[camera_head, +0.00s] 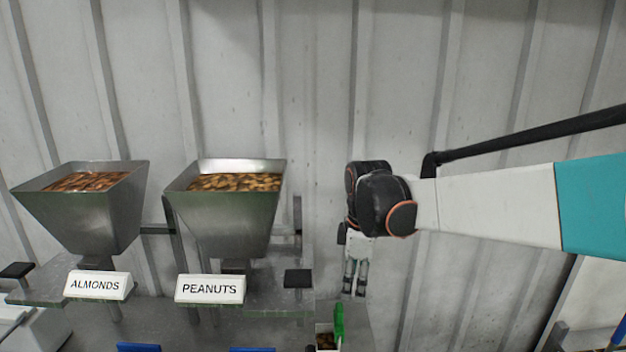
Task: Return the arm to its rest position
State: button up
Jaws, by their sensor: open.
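My arm (500,208) reaches in from the right edge, with a white and teal link and a dark wrist. My gripper (354,292) hangs from the wrist and points down, its two fingers apart with nothing seen between them. It is to the right of the peanuts hopper and above a small container (326,338) with brown contents and a green part (339,322). The gripper appears apart from this container. The container's lower part is cut off by the bottom edge of the picture.
Two metal hoppers full of nuts stand at left: the almonds hopper (95,216) and the peanuts hopper (225,218). White labels reading ALMONDS (97,285) and PEANUTS (209,289) sit below them. A corrugated wall (320,80) is behind. Blue pieces (138,347) show at the bottom.

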jog(key=s+d+f+m+t+b, duration=0.2)
jog(key=s+d+f+m+b, duration=0.1)
jog(key=s+m, duration=0.2)
jog(key=s+d+f+m+t+b, duration=0.2)
jog(key=s+d+f+m+b, duration=0.1)
jog(key=s, duration=0.7)
jog(key=s+d+f+m+t+b, duration=0.2)
jog(key=s+d+f+m+b, duration=0.1)
jog(key=s+m, duration=0.4)
jog(key=shift+s+d+f+b, duration=0.25)
jog(key=shift+d+b, duration=0.2)
jog(key=shift+b, duration=0.25)
